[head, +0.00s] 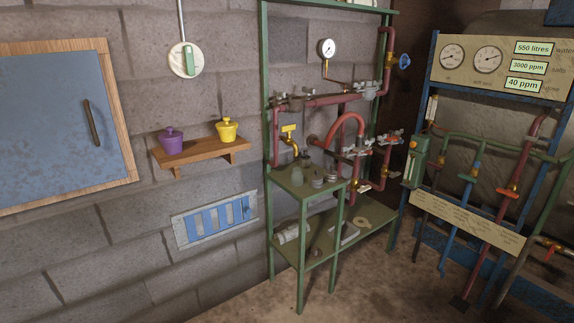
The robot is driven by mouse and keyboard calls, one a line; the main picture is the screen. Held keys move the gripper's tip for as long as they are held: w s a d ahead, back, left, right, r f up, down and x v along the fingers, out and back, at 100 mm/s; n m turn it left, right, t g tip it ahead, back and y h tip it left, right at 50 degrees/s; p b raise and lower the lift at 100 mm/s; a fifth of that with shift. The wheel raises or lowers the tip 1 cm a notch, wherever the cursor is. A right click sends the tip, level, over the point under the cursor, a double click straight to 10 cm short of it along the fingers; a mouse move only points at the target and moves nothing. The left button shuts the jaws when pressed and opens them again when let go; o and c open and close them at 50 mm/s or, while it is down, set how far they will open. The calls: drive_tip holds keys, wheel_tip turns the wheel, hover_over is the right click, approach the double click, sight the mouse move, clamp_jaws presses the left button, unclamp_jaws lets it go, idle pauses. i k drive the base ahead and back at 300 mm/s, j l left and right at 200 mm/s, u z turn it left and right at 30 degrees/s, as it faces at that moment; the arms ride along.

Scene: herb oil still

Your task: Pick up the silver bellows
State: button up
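I cannot clearly pick out the silver bellows in the head view. A pale grey, roughly cylindrical object (290,234) lies on the lower shelf of the green metal stand (301,262), toward its left. It is too small to tell whether it is the bellows. Another pale, box-like object (348,234) lies on the same shelf farther right. Several small grey and glassy items (317,181) stand on the upper shelf under the pipes. My gripper is not in view.
A wooden wall shelf (203,152) holds a purple pot (171,141) and a yellow pot (226,129). A blue cabinet door (60,125) is shut at the left. A pipe panel (467,216) stands at the right. Bare floor (365,285) lies before the stand.

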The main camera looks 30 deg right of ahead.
sight(331, 175)
drive_tip(key=i+j+z, duration=0.1)
drive_tip(key=i, duration=1.75)
